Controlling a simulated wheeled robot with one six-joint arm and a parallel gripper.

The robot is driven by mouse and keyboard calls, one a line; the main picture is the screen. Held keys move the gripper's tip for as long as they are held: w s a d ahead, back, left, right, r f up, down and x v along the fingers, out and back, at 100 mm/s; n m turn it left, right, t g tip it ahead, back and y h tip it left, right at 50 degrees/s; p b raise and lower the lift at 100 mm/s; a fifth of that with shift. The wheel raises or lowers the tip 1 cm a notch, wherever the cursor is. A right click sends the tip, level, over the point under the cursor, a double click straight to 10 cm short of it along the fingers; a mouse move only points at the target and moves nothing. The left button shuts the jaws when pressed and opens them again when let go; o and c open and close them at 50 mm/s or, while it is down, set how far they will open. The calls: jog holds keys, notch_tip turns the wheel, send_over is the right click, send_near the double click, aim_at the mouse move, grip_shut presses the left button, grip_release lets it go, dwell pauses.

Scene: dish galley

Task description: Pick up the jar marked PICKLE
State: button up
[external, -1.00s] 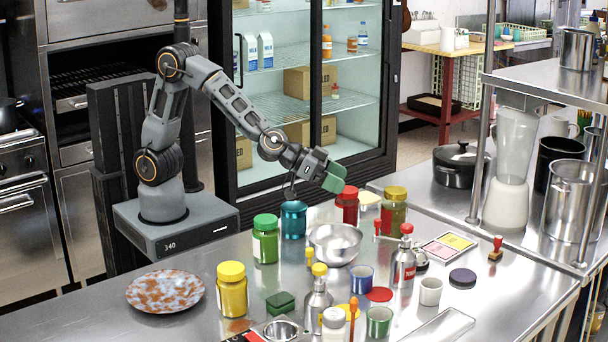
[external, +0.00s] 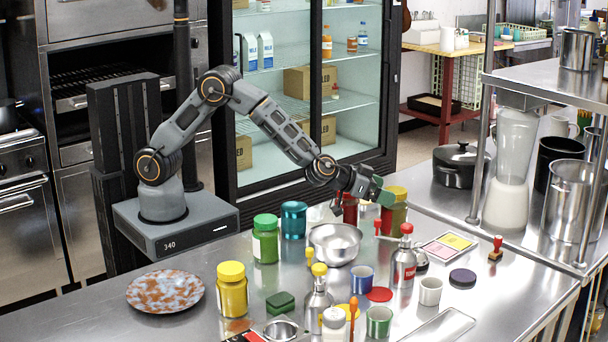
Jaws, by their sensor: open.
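Several lidded jars stand on the steel counter, and I cannot read PICKLE on any label. A green jar (external: 265,246) with a green lid and a yellow jar (external: 232,295) with a yellow lid stand farther left. My gripper (external: 377,197) is open, with nothing seen in it. It is close to the olive jar's left side by the lid; I cannot tell whether they touch.
Cups, a stamp (external: 496,248) and small items crowd the front right. A speckled plate (external: 165,291) lies left. The counter's left part is mostly clear.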

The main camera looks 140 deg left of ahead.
aim_at(396, 191)
jog(key=shift+s+p+x, duration=0.2)
jog(key=shift+p+x, duration=0.25)
jog(key=shift+x, duration=2.05)
jog(key=shift+a, duration=0.1)
jog(key=c, duration=1.6)
jog(key=shift+c, duration=0.2)
jog(key=shift+r, duration=0.1)
